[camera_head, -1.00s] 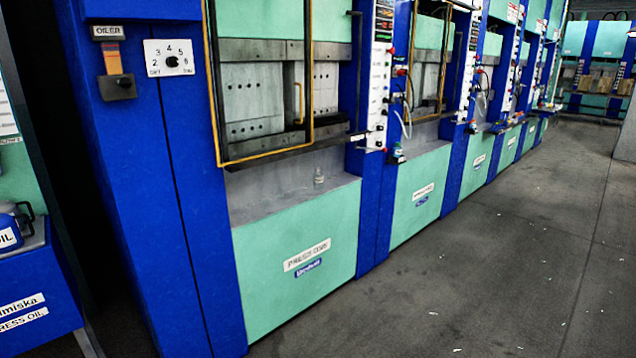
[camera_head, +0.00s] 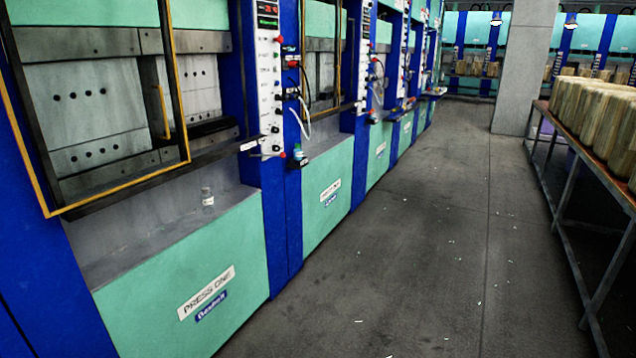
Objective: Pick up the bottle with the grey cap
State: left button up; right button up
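Neither of my grippers shows in this view.
A row of blue and green presses (camera_head: 330,195) runs away along the left. A table with stacked tan blocks (camera_head: 600,115) stands at the right. A grey pillar (camera_head: 513,75) rises at the back. The floor (camera_head: 420,240) between is clear apart from small white scraps.

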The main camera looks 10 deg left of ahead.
aim_at(205, 197)
jog(key=z, duration=0.35)
jog(key=i, duration=1.6)
jog(key=u, duration=0.45)
jog(key=i, duration=1.35)
jog(key=u, duration=0.75)
jog(key=i, duration=0.25)
jog(key=u, duration=0.15)
